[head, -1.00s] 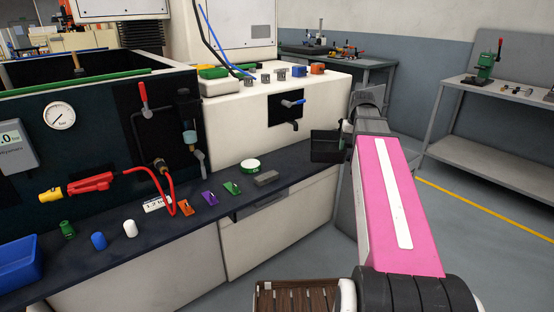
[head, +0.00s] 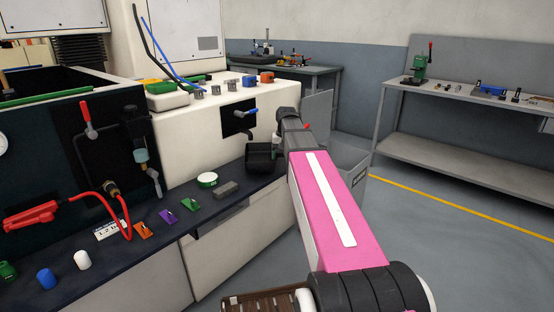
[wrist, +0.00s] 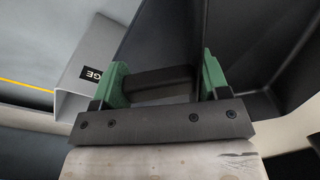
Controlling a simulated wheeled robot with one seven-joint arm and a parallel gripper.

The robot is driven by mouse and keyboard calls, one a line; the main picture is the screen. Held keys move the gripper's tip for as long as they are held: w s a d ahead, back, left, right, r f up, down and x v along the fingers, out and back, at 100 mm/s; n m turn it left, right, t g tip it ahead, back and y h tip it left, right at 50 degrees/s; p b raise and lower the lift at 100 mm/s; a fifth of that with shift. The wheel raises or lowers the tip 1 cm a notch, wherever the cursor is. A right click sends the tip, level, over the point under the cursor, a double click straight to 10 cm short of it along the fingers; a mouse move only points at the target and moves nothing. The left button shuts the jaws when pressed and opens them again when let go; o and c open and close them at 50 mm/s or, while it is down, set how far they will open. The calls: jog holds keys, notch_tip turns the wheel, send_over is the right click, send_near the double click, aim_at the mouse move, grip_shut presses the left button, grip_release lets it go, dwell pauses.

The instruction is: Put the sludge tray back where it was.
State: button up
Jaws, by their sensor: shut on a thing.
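The sludge tray (head: 260,158) is a small dark tray at the right end of the dark counter, beside the white cabinet's front. Whether it touches the counter top is unclear. In the wrist view its dark wall (wrist: 270,60) fills the upper right. My gripper (wrist: 163,84) has green fingers shut on the tray's dark handle bar (wrist: 155,86). In the head view my pink arm reaches to the tray and the fingers are not clear. A grey bin (head: 350,172) with a dark label stands behind my arm; its label (wrist: 92,77) ends in "GE".
A blue-handled tap (head: 246,112) juts from the white cabinet above the tray. Open floor lies to the right.

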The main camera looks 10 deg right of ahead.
jog(key=shift+w+a+f, duration=0.45)
jog(key=shift+w+f, duration=0.15)
jog(key=shift+w, duration=0.05)
jog(key=shift+w+a+f, duration=0.45)
jog(key=shift+w+f, duration=0.1)
jog(key=shift+w, duration=0.05)
jog(key=shift+f, duration=0.1)
jog(key=o, duration=1.2)
jog(key=r, duration=0.8)
jog(key=d+r, duration=0.1)
jog(key=r, duration=0.3)
jog(key=shift+s+r, duration=0.1)
